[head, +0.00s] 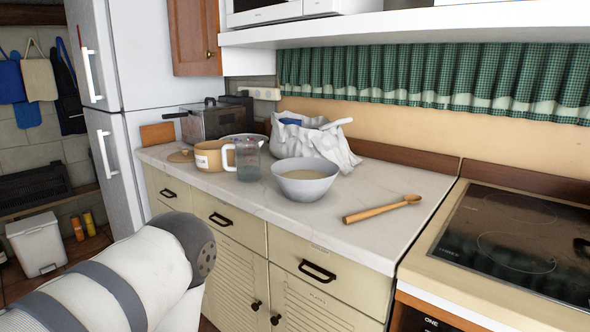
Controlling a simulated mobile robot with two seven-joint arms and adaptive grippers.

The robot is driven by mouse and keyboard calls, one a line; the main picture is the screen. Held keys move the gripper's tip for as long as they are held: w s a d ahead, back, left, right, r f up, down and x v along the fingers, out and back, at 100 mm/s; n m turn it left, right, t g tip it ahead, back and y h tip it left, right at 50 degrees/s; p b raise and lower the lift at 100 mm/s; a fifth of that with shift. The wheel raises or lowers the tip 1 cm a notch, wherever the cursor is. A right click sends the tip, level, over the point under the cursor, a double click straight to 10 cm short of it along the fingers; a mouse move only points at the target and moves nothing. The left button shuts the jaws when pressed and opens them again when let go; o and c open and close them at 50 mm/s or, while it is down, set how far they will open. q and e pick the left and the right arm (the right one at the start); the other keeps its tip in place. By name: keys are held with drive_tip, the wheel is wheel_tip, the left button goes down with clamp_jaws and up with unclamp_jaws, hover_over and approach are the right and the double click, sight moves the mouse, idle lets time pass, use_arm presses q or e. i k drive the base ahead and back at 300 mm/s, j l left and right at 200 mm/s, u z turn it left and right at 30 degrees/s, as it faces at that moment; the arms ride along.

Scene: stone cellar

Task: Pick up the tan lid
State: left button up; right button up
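The tan lid (181,156) lies flat on the white countertop (250,204), near its left end by the fridge. It is small and partly covered by the tan mug-like canister (209,157) at its right. A white and grey arm link of mine comes in from the lower left, in front of the drawers and well short of the lid. No gripper fingers show in the head view, so neither gripper can be seen.
A measuring jug (248,160), a white bowl (305,180), a crumpled white bag (314,138) and a toaster (215,119) crowd the counter's left and middle. A wooden spoon (382,209) lies at right, before the stove (520,245). A shelf (400,27) overhangs the counter.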

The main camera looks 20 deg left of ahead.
sight(186, 155)
drive_tip(key=j+u, duration=0.1)
drive_tip(key=u, duration=1.15)
